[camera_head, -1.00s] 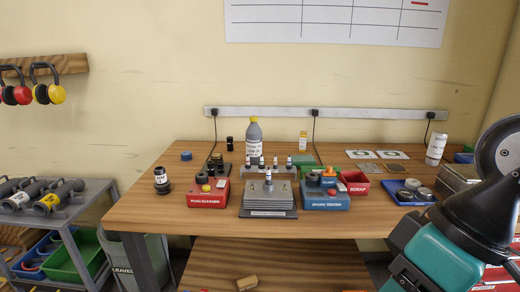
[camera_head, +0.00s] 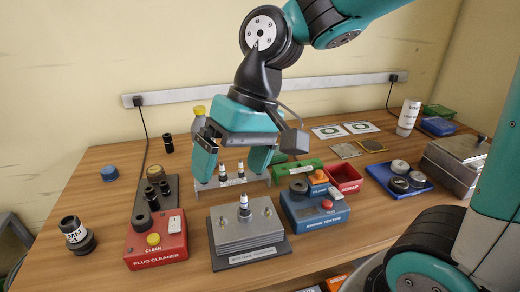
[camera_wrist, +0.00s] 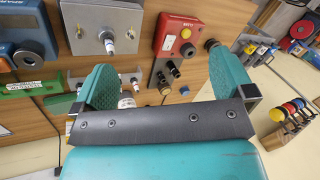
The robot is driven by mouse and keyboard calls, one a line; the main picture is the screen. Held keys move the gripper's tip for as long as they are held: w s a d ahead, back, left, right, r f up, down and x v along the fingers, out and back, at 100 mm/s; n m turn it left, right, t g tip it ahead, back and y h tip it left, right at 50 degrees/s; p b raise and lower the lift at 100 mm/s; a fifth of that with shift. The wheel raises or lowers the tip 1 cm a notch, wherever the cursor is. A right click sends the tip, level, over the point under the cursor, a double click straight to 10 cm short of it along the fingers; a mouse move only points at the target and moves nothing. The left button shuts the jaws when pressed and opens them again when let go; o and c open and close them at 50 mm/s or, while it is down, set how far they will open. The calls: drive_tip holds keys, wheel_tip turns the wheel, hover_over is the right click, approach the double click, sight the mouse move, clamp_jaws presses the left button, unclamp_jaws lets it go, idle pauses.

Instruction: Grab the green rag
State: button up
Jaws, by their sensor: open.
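The green rag (camera_head: 278,157) lies on the bench behind a green block with holes (camera_head: 297,168). Only a small part of it shows, since my gripper (camera_head: 233,166) covers the rest. My gripper is open and empty, with teal fingers pointing down above the rack of spark plugs (camera_head: 232,181), left of the rag. In the wrist view both fingers of my gripper (camera_wrist: 165,78) are spread apart. A dark green patch (camera_wrist: 58,103) beside the left finger there looks like the rag.
A grey bottle with a yellow cap (camera_head: 199,109) stands behind my gripper. The red plug cleaner (camera_head: 157,240), the plug plate (camera_head: 245,236) and the blue spark tester (camera_head: 314,208) stand in front. A red tray (camera_head: 346,178) and blue tray (camera_head: 398,181) lie right.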

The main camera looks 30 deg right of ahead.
drive_tip(key=w+d+r+m+p, duration=0.2)
drive_tip(key=w+d+m, duration=0.5)
drive_tip(key=w, duration=0.6)
drive_tip(key=m+p, duration=0.5)
drive_tip(key=m, duration=1)
hover_over(276, 151)
wheel_tip(276, 151, down, 18)
drive_tip(key=shift+r, duration=0.1)
drive_tip(key=shift+t, duration=0.3)
drive_tip(key=p+x, duration=0.2)
drive_tip(key=x, duration=0.2)
drive_tip(key=shift+w+f, duration=0.1)
drive_tip(key=shift+f, duration=0.25)
drive_tip(key=shift+a+f, duration=0.2)
drive_tip(key=shift+f, duration=0.4)
drive_tip(key=shift+f, duration=0.25)
drive_tip(key=c, duration=0.9)
